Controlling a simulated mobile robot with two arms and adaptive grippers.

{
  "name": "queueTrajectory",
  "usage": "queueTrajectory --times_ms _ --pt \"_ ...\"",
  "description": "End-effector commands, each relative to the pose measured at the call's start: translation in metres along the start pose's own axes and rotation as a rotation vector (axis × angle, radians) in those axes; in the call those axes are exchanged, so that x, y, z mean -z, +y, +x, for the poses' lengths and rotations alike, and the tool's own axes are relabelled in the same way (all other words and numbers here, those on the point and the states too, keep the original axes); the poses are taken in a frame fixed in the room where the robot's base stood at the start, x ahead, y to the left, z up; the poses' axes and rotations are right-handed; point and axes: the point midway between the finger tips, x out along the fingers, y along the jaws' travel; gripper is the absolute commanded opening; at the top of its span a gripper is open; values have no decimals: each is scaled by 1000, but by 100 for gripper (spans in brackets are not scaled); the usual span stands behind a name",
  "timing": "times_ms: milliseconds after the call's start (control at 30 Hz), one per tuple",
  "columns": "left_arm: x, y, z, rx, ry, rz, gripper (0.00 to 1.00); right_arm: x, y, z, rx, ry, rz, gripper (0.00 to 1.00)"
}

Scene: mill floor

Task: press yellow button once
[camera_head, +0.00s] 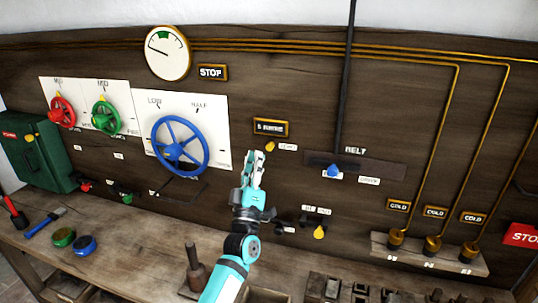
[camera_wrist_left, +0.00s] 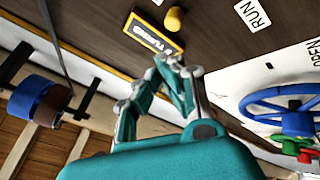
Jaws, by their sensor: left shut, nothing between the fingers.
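The yellow button (camera_head: 269,146) is a small round knob on the dark wooden panel, just below a yellow-framed plate (camera_head: 271,127) and left of a small white label. It also shows in the left wrist view (camera_wrist_left: 174,19), beside the framed plate and a RUN label (camera_wrist_left: 253,13). My left gripper (camera_head: 257,156) is shut and empty, its fingertips pointing up just below and left of the button in the head view. In the left wrist view its fingertips (camera_wrist_left: 175,62) appear apart from the button; the exact gap is unclear. My right gripper is not in view.
A blue handwheel (camera_head: 180,146) stands out to the left of my gripper. A blue-knobbed lever (camera_head: 333,171) is to the right. Another yellow knob (camera_head: 320,233) sits lower right. The workbench (camera_head: 135,245) below holds tools and blocks.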

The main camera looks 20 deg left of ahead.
Motion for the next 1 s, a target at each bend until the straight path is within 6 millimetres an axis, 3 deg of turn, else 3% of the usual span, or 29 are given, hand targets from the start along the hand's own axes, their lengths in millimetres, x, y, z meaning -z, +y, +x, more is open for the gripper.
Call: queueTrajectory --times_ms 100,300,1000 --pt "-8 -9 10 -1 1 0 0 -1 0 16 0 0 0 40" --pt "-13 -14 23 0 1 0 0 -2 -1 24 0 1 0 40" --pt "-14 -14 26 0 0 0 0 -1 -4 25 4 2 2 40"
